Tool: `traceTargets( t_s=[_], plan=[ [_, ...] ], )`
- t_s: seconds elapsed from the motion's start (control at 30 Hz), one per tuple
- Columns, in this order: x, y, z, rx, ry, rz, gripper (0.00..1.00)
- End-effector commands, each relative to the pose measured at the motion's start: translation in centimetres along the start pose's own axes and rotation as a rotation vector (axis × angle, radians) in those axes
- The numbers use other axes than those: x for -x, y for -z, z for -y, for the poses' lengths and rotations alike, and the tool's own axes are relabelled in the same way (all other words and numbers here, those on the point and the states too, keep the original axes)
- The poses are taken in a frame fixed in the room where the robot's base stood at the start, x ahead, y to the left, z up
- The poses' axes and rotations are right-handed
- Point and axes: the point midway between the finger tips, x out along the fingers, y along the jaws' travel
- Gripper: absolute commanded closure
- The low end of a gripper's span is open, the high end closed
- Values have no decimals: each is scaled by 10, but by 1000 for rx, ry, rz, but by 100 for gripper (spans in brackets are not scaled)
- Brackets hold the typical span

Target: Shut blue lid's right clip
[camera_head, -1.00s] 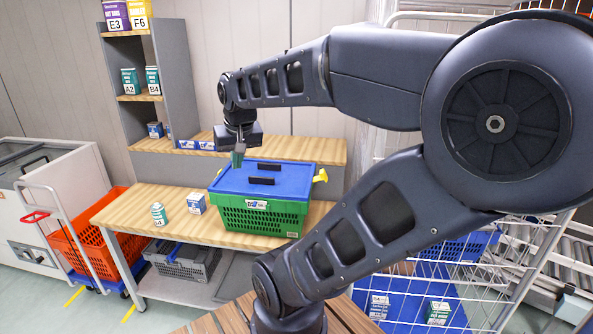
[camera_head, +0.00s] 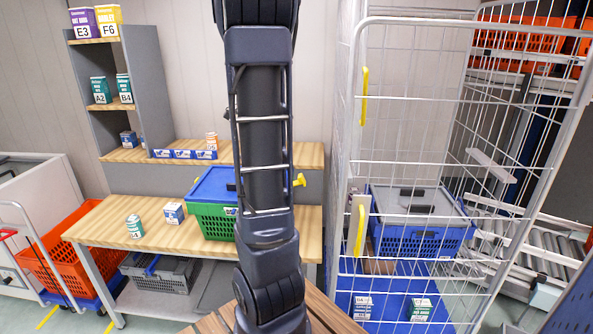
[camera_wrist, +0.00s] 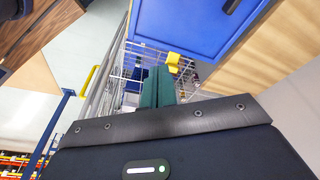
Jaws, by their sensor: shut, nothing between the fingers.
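The blue lid (camera_head: 212,185) lies on the green crate (camera_head: 212,222) on the wooden workbench. My arm covers the crate's right part in the head view. The yellow right clip (camera_head: 300,180) sticks outward from the lid's right side. In the wrist view the blue lid (camera_wrist: 190,25) fills the top, and the yellow clip (camera_wrist: 178,62) juts from its edge. My gripper (camera_wrist: 157,88) shows green fingers pressed together with nothing between them. In that picture they are just below and left of the clip; contact cannot be told. The head view does not show my gripper.
A wire roll cage (camera_head: 455,100) with yellow handles stands right of the workbench (camera_head: 105,225). It holds a blue crate with a grey lid (camera_head: 415,200). A can (camera_head: 134,226) and a small box (camera_head: 174,212) stand left of the green crate.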

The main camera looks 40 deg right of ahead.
Motion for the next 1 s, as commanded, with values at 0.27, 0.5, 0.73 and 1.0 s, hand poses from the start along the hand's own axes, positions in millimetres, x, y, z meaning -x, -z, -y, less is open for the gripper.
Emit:
traceTargets(
  t_s=[0.27,0.5,0.73,1.0],
  plan=[
    [-40,65,34,-388,-112,-110,100],
    [-54,89,43,-535,-145,-164,100],
    [-72,93,40,-544,-148,-168,100],
    [-118,98,32,-542,-149,-167,100]
  ],
)
